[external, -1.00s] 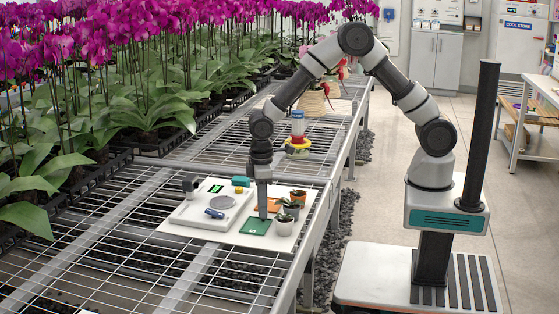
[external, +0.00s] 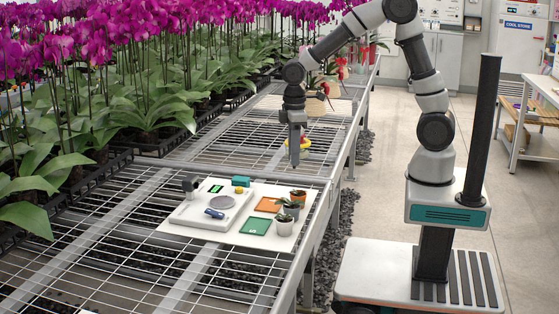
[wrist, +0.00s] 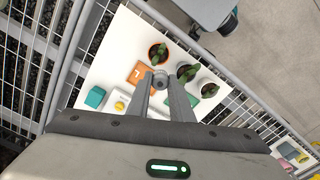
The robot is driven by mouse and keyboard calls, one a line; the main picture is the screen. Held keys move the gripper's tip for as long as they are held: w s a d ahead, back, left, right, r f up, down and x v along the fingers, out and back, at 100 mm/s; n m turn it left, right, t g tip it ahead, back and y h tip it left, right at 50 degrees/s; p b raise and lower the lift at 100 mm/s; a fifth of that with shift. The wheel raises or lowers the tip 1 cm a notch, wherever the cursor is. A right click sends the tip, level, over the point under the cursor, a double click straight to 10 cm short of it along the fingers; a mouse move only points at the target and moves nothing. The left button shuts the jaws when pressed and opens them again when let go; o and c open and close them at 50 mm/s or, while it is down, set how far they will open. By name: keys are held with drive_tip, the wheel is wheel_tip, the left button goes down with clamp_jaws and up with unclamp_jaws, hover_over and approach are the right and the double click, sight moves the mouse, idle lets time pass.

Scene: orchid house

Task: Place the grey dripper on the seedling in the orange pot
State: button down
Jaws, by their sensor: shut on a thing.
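My gripper (external: 294,163) is above the far end of the white board in the external view. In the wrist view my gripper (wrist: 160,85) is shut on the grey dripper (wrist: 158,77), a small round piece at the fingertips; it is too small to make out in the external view. The orange pot (external: 298,198) with a seedling stands upright at the board's right edge. In the wrist view the orange pot (wrist: 157,55) is just beyond the fingertips, its green seedling showing, apart from the dripper as far as I can tell.
A dark pot (wrist: 186,76) and a pale pot (wrist: 208,92) with seedlings stand beside the orange pot. An orange card (external: 268,205) and a green card (external: 255,227) lie on the white board (external: 240,240). Mesh bench surrounds the board.

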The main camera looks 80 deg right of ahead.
drive_tip(key=f, duration=0.2)
drive_tip(key=f+b, duration=0.1)
drive_tip(key=f, duration=0.1)
drive_tip(key=s+d+f, duration=0.1)
drive_tip(key=shift+s+d+f+b, duration=0.1)
drive_tip(key=shift+f+b, duration=0.2)
drive_tip(key=shift+f, duration=0.1)
drive_tip(key=shift+f+b, duration=0.45)
drive_tip(key=shift+f, duration=1.55)
drive_tip(key=shift+f, duration=0.2)
drive_tip(key=c, duration=1.6)
unclamp_jaws()
drive_tip(key=shift+r, duration=0.1)
